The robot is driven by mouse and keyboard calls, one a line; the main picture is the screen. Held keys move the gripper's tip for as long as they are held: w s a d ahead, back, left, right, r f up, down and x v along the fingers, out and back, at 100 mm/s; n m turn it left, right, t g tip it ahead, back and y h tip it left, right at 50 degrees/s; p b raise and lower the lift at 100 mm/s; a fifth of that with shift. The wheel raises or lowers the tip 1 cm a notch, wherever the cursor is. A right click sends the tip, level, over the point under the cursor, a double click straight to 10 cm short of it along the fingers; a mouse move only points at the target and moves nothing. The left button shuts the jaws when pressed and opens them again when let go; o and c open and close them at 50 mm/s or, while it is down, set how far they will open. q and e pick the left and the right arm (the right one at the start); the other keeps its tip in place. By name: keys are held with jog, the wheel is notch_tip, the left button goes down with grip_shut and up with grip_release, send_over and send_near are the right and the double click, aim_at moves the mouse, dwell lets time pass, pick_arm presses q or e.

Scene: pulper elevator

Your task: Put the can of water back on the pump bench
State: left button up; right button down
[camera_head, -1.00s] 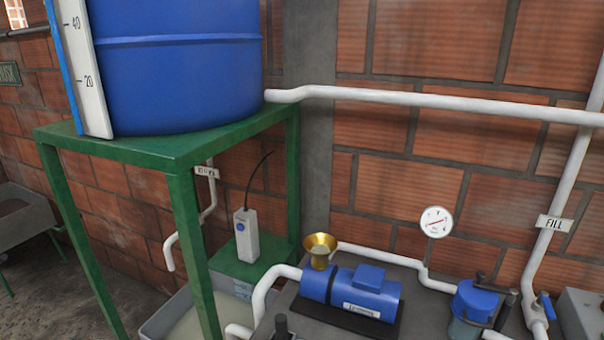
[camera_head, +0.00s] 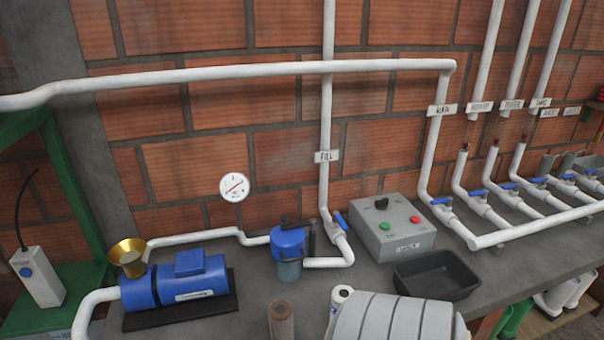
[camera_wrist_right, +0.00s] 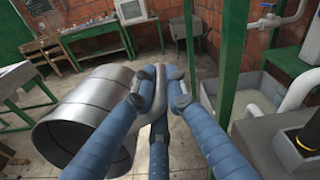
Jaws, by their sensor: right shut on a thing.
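In the right wrist view my right gripper (camera_wrist_right: 157,85), with blue fingers, is shut on the handle of a metal can (camera_wrist_right: 85,108). The can is a grey cylinder with a raised band, and it lies to the left of the fingers in that picture. Its contents do not show. The grey pump bench (camera_head: 255,290) runs along the brick wall in the head view. On it stand a blue pump (camera_head: 175,280) with a brass funnel (camera_head: 127,256) and a blue-topped filter (camera_head: 288,250). My left gripper is not in view.
A grey control box (camera_head: 393,228), a black tray (camera_head: 437,274) and white pipes with blue valves (camera_head: 480,196) occupy the bench's right part. A brown cylinder (camera_head: 281,320) stands near the front. A water basin (camera_wrist_right: 250,95) and green frame (camera_wrist_right: 233,60) show in the wrist view.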

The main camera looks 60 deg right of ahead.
jog(key=w+d+f+n+g+h, duration=0.4)
jog(key=w+n+g, duration=0.3)
jog(key=n+g, duration=0.45)
jog(key=s+d+r+n+h, duration=0.1)
jog(key=d+r+h, duration=0.2)
jog(key=d+r, duration=0.3)
jog(key=s+d+r+n+g+h+p, duration=0.1)
jog(key=d+r+h, duration=0.2)
jog(key=d+r, duration=0.4)
jog(key=d, duration=0.6)
jog(key=shift+d+r+h, duration=0.2)
jog(key=shift+d+h, duration=0.2)
